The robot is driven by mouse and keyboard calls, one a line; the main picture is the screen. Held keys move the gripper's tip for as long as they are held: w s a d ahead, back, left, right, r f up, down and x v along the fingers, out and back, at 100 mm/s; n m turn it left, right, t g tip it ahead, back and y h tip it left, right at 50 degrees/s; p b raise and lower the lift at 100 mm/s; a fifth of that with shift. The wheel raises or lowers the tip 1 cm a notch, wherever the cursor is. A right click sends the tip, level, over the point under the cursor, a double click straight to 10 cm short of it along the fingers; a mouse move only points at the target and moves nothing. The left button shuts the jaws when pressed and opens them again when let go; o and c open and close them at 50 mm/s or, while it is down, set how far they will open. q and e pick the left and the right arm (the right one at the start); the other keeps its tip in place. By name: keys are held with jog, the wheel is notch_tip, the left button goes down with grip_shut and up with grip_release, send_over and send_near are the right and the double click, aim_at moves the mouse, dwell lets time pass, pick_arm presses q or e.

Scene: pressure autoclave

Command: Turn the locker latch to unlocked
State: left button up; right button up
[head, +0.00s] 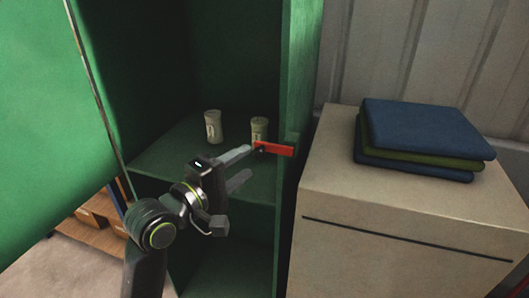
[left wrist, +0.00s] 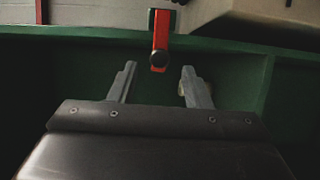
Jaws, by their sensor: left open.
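The red locker latch (head: 276,149) sits at the right front edge of the green locker (head: 299,80), pointing sideways across the opening in the head view. It also shows in the left wrist view (left wrist: 161,36), with a dark round knob at its near end. My left gripper (head: 246,166) is open, with its fingertips close to the latch. In the left wrist view the two fingers (left wrist: 157,74) are apart, and the latch's knob end lies just beyond and between their tips. Nothing is between the fingers. My right gripper is not in view.
The green locker door (head: 45,130) stands open at the left. Two pale canisters (head: 213,126) (head: 259,130) stand on the locker shelf (head: 165,158). A beige cabinet (head: 400,215) on the right bears folded blue and green cloths (head: 420,130).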

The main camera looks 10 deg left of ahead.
aim_at(257, 155)
pick_arm(q)
jog(key=x, duration=0.7)
jog(key=shift+w+d+p, duration=0.2)
jog(key=shift+p, duration=0.1)
grip_shut()
